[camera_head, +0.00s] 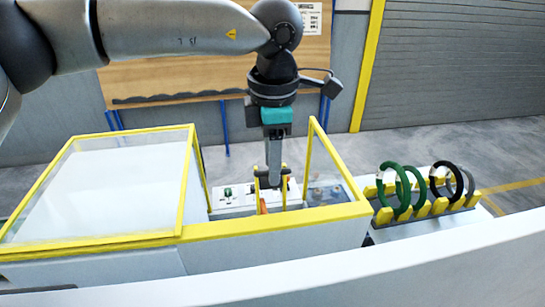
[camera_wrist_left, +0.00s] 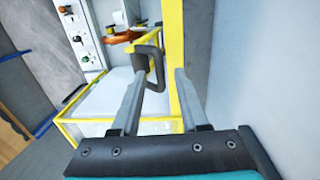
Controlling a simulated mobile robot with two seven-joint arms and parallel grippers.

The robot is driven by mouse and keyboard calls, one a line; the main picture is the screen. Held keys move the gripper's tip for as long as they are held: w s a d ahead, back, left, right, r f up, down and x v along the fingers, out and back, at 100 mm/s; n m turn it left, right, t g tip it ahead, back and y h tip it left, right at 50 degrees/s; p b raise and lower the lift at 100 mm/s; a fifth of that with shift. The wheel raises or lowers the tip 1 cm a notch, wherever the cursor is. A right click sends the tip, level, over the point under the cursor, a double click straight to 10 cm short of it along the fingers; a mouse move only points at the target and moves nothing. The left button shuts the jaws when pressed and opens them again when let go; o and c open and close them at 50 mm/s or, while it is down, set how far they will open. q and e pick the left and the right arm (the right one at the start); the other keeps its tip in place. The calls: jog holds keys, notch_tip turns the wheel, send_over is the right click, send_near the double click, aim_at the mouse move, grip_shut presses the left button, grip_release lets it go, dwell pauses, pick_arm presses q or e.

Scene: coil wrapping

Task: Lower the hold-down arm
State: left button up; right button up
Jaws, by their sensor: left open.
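An orange part, perhaps the hold-down arm, shows inside the yellow-framed machine in the head view (camera_head: 263,206) and near the top of the left wrist view (camera_wrist_left: 118,38). A dark curved handle (camera_wrist_left: 158,62) stands beside a yellow bar (camera_wrist_left: 173,60) in the left wrist view. My left gripper (camera_head: 272,183) points down over the machine's opening. In the left wrist view its fingers (camera_wrist_left: 160,73) are apart, with the handle's end and yellow bar showing between or behind them. I cannot tell whether a finger touches the handle. My right gripper is out of view.
A clear guard with a yellow frame (camera_head: 95,241) covers the machine's left side. A control panel (camera_wrist_left: 82,36) with several knobs stands near the orange part. Green and black rings (camera_head: 397,190) stand in a yellow rack to the right. A slanted yellow post (camera_head: 325,150) rises beside my gripper.

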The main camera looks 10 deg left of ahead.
pick_arm(q)
grip_shut()
dwell(0.3)
dwell(1.1)
